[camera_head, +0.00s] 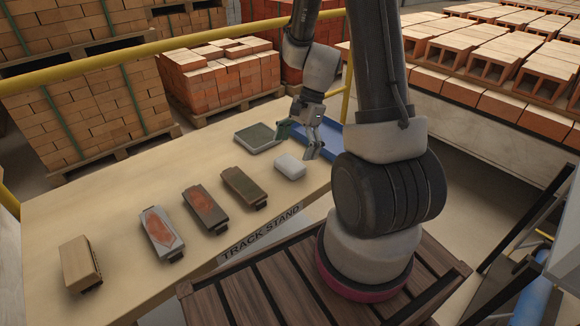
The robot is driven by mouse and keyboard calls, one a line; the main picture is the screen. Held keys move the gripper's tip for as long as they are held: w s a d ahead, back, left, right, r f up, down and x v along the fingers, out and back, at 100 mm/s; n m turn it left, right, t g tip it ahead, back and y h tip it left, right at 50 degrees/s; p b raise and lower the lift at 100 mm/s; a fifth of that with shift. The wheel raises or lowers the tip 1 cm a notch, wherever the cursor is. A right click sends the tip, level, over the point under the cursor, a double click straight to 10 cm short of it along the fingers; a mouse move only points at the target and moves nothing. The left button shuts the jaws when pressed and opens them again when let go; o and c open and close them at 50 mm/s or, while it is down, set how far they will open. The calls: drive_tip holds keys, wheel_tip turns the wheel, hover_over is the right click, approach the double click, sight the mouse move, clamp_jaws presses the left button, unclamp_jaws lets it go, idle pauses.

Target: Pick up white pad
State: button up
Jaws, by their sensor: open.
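The white pad (290,166) is a small pale block with rounded edges. It lies flat on the tan table (120,215), near the table's right end. My gripper (300,146) hangs over the table just behind and above the pad, with its fingers spread apart. One finger reaches down at the pad's right side and the other is to the upper left. Nothing shows between the fingers. I cannot tell from this view whether a finger touches the pad.
Left of the pad lie a brown-green block (245,186), a dark block with a red patch (205,207), a grey block with a red patch (161,232) and a tan block (80,263). A green-topped tray (255,138) and a blue tray (327,137) lie behind. A yellow rail (150,49) runs behind the table.

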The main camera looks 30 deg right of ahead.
sight(290, 162)
drive_tip(key=x, duration=0.4)
drive_tip(key=shift+s, duration=0.1)
drive_tip(key=c, duration=0.9)
wheel_tip(290, 162, up, 10)
drive_tip(key=shift+o, duration=1.4)
drive_tip(key=shift+c, duration=1.3)
